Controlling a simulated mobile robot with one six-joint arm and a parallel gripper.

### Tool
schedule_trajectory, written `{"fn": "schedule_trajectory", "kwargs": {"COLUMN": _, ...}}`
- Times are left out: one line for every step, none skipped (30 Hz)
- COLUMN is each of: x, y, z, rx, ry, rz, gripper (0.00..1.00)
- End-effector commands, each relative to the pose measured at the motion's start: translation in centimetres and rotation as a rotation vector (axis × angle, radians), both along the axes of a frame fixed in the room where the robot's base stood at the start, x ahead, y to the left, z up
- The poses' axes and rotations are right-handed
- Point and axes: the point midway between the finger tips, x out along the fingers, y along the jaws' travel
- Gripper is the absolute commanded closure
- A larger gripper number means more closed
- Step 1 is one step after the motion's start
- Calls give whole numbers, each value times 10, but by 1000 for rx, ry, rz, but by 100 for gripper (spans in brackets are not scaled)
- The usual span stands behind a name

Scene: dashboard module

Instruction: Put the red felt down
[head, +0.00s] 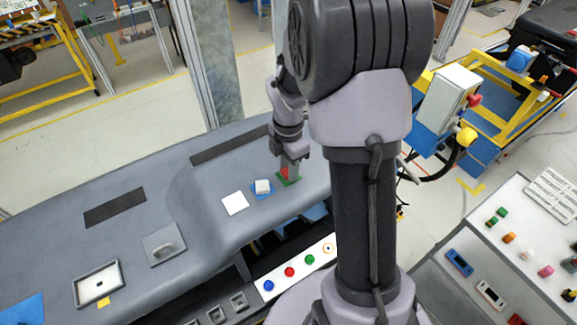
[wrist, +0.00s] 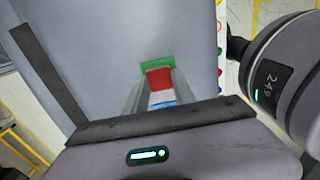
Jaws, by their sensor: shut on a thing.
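The red felt (head: 285,172) is between the fingers of my gripper (head: 289,166), which is shut on it. It also shows as a red square (wrist: 159,79) in the wrist view. A green patch (head: 290,181) lies on the grey dashboard right under the fingertips; in the wrist view the green patch (wrist: 157,65) shows just beyond the red felt. I cannot tell whether the red felt touches the green patch. In the wrist view, white and blue bits show near the red felt, partly hidden by my gripper.
On the dashboard (head: 200,222), left of my gripper, a white block (head: 262,186) sits on a blue patch (head: 257,194), beside a bare white patch (head: 235,203). A strip with coloured buttons (head: 289,271) runs along the near side. A grey handle plate (head: 164,245) lies farther left.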

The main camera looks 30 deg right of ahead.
Motion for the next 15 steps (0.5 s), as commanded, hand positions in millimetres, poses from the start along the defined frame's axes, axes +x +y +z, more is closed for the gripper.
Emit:
{"fn": "schedule_trajectory", "kwargs": {"x": 0, "y": 0, "z": 0, "rx": 0, "ry": 0, "rz": 0, "gripper": 100}}
{"fn": "schedule_trajectory", "kwargs": {"x": 0, "y": 0, "z": -1, "rx": 0, "ry": 0, "rz": 0, "gripper": 100}}
{"fn": "schedule_trajectory", "kwargs": {"x": 0, "y": 0, "z": -3, "rx": 0, "ry": 0, "rz": 0, "gripper": 100}}
{"fn": "schedule_trajectory", "kwargs": {"x": 0, "y": 0, "z": -4, "rx": 0, "ry": 0, "rz": 0, "gripper": 100}}
{"fn": "schedule_trajectory", "kwargs": {"x": 0, "y": 0, "z": -5, "rx": 0, "ry": 1, "rz": 0, "gripper": 100}}
{"fn": "schedule_trajectory", "kwargs": {"x": 0, "y": 0, "z": -4, "rx": 0, "ry": 0, "rz": 0, "gripper": 61}}
{"fn": "schedule_trajectory", "kwargs": {"x": 0, "y": 0, "z": -4, "rx": 0, "ry": 0, "rz": 0, "gripper": 55}}
{"fn": "schedule_trajectory", "kwargs": {"x": 0, "y": 0, "z": -3, "rx": 0, "ry": 0, "rz": 0, "gripper": 49}}
{"fn": "schedule_trajectory", "kwargs": {"x": 0, "y": 0, "z": -3, "rx": 0, "ry": 0, "rz": 0, "gripper": 47}}
{"fn": "schedule_trajectory", "kwargs": {"x": 0, "y": 0, "z": -3, "rx": 0, "ry": 0, "rz": 0, "gripper": 47}}
{"fn": "schedule_trajectory", "kwargs": {"x": 0, "y": 0, "z": -3, "rx": 0, "ry": 0, "rz": 0, "gripper": 47}}
{"fn": "schedule_trajectory", "kwargs": {"x": 0, "y": 0, "z": -3, "rx": 0, "ry": 0, "rz": 0, "gripper": 47}}
{"fn": "schedule_trajectory", "kwargs": {"x": 0, "y": 0, "z": -3, "rx": 0, "ry": 0, "rz": 0, "gripper": 47}}
{"fn": "schedule_trajectory", "kwargs": {"x": 0, "y": 0, "z": -3, "rx": 0, "ry": 0, "rz": 0, "gripper": 47}}
{"fn": "schedule_trajectory", "kwargs": {"x": 0, "y": 0, "z": -3, "rx": 0, "ry": 0, "rz": 0, "gripper": 47}}
